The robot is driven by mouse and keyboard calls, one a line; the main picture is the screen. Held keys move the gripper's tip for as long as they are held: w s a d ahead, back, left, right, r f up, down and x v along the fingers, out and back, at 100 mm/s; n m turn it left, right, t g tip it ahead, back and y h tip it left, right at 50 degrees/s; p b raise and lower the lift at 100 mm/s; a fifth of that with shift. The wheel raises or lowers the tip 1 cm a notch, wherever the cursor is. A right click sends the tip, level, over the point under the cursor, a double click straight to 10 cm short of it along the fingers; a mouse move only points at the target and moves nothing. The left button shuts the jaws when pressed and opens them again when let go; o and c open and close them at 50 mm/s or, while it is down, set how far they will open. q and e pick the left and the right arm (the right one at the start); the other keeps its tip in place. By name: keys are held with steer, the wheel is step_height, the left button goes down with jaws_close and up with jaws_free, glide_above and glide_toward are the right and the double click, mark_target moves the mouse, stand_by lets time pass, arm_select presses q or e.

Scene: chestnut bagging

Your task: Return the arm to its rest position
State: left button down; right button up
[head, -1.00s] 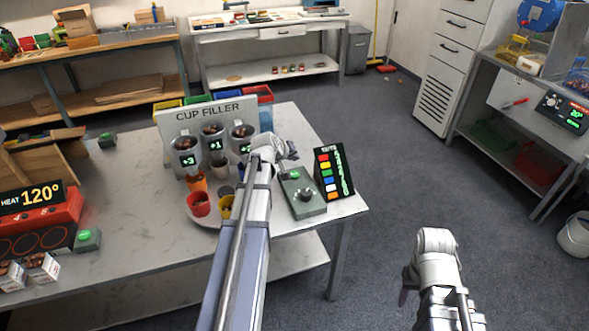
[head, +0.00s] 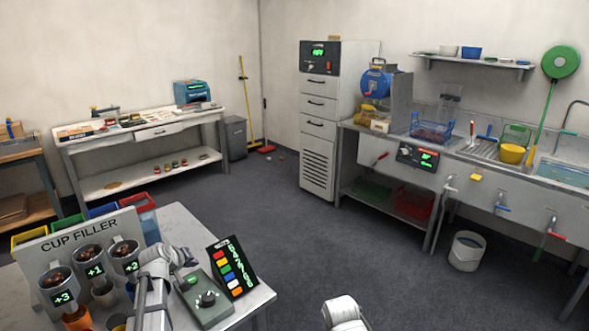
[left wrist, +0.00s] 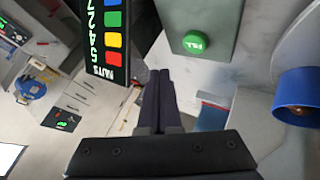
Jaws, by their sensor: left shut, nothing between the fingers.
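My left gripper (head: 187,258) is over the table beside the cup filler (head: 82,250), just behind the grey control box (head: 207,300). Its two dark fingers (left wrist: 158,88) are together and empty in the left wrist view. The box's green button (left wrist: 195,42) shows close to the fingers there, with the panel of coloured squares (left wrist: 112,40) on the left. My right arm shows only as a white wrist part at the bottom edge of the head view; its fingers are out of the frame.
The table (head: 262,292) ends just right of the coloured panel (head: 232,268). Open floor (head: 340,245) lies beyond, with a white bucket (head: 467,250) near the sink counter.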

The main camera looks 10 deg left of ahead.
arm_select(q)
steer(key=s+d+f+m+g+h+p, duration=0.1)
steer(key=s+d+m+g, duration=0.2)
steer(key=d, duration=0.8)
steer(key=s+d+f+m+g+h+p, duration=0.1)
steer(key=s+d+m, duration=0.3)
steer(key=d, duration=0.7)
steer(key=s+d+m+g+y+p, duration=0.1)
steer(key=s+d+m+g, duration=0.1)
steer(key=s+d, duration=0.4)
steer(key=s+d+m+g+y+p, duration=0.1)
steer(key=s+d+m+g+y, duration=0.1)
steer(key=s+d, duration=0.5)
steer(key=s+m+g, duration=0.1)
steer(key=s, duration=0.5)
steer(key=shift+r+m+y, duration=0.3)
